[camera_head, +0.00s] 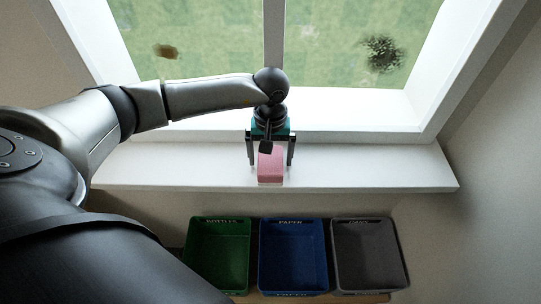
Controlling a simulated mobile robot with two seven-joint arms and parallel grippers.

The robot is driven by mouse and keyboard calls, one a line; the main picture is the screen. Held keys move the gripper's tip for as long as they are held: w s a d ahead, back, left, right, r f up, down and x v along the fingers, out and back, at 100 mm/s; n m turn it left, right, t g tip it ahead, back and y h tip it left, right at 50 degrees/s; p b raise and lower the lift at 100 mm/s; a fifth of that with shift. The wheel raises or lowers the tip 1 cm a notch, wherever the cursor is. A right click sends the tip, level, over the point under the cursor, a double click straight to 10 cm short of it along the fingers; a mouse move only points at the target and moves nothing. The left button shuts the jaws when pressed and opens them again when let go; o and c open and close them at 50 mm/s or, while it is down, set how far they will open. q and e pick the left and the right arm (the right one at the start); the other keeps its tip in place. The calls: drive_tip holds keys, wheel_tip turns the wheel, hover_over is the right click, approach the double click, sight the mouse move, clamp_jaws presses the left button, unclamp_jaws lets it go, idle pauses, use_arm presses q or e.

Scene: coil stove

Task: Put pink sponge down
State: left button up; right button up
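The pink sponge (271,168) is on the white windowsill (370,170), close to its front edge. It looks to be resting on the sill. My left gripper (270,163) is above and behind the sponge and points down. Its two dark fingers are spread wide, one on each side of the sponge, with a small gap showing on both sides. Part of the sponge's top is hidden by the gripper. My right gripper is not in view.
Below the sill stand a green bin (190,255), a blue bin (263,258) and a grey bin (401,262) side by side. The window frame (440,75) rises behind the sill. The sill is clear to the left and right of the sponge.

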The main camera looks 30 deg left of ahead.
use_arm(q)
drive_tip(key=shift+r, duration=0.15)
drive_tip(key=shift+w+r, duration=0.1)
drive_tip(key=shift+r, duration=0.25)
wheel_tip(320, 180, up, 11)
drive_tip(key=b, duration=0.1)
drive_tip(key=shift+r, duration=0.2)
drive_tip(key=shift+d, duration=0.1)
